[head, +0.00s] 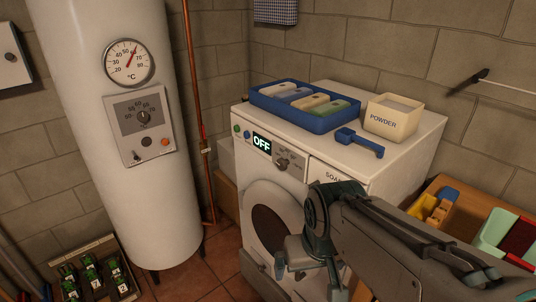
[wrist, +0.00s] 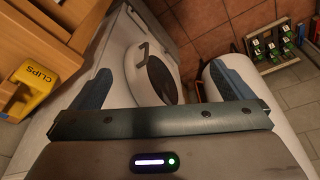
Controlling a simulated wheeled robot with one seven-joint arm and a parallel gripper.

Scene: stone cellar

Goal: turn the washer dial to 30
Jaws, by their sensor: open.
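The washer (head: 395,158) is a white front-loader, with its round door (head: 268,228) partly hidden by my arm. Its dial (head: 283,162) is a grey knob on the front panel, right of a display (head: 262,143) that reads OFF. The marks around the dial are too small to read. My gripper (wrist: 163,75) is open, with its two blue-grey fingers wide apart and nothing between them. In the wrist view the washer door (wrist: 158,80) lies beyond the fingers, and I cannot make out the dial there. In the head view my arm's end is in front of the washer, below the dial.
On the washer top are a blue tray (head: 290,118) of bars, a blue scoop (head: 359,142) and a POWDER box (head: 393,117). A white boiler (head: 115,190) with its own gauge and knob stands left. A wooden surface with bins (head: 452,195) is right.

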